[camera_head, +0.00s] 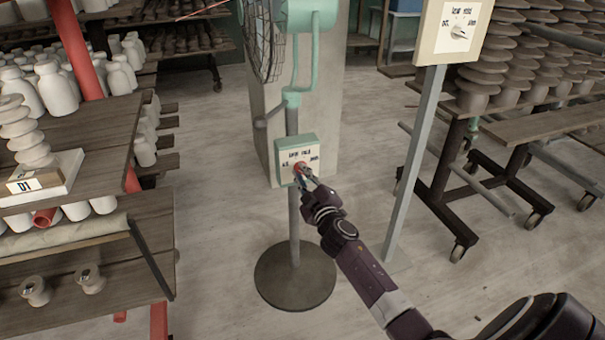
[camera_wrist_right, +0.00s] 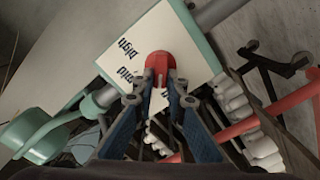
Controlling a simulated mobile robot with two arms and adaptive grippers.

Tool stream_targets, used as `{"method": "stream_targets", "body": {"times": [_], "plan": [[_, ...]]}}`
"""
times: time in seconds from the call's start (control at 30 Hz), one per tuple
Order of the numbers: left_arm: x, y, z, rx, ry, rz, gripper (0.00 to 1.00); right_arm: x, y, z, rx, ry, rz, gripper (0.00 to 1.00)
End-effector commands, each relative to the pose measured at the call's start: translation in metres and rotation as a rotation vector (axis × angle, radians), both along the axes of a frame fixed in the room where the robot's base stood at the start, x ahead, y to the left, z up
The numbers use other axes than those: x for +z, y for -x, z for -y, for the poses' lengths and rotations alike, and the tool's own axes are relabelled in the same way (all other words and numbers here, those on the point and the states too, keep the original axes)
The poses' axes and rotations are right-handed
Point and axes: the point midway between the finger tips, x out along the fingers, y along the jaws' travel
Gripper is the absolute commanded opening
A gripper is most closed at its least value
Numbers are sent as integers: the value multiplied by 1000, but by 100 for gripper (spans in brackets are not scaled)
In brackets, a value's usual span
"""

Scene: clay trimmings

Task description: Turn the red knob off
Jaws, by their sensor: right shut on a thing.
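The red knob (camera_head: 299,168) sits on the white face of a green control box (camera_head: 282,164) on the fan's pole. The face carries printed setting labels; those I can make out look like "off", "low", "mid" and "high". My right gripper (camera_head: 304,176) is at the box, its fingers closed on the knob. In the right wrist view the red knob (camera_wrist_right: 158,64) is between the tips of my right gripper (camera_wrist_right: 154,86), and the knob's pointer direction is hard to read. My left gripper is not in view.
The fan (camera_head: 264,40) stands on a round dark base (camera_head: 295,275) before a pale pillar. A second dial panel (camera_head: 462,30) on a post stands to the right. Shelves of pottery (camera_head: 60,120) fill the left; wheeled racks (camera_head: 480,170) stand right. Open floor lies between.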

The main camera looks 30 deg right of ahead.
Motion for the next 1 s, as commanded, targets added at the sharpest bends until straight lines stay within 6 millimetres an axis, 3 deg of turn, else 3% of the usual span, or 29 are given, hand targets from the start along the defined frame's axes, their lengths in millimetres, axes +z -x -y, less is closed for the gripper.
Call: {"method": "stream_targets", "body": {"times": [0.4,1.0], "plan": [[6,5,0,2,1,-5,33,-4,0,-2,2,257,-63,0],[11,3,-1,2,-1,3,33,-5,0,-3,2,327,-81,0]]}}
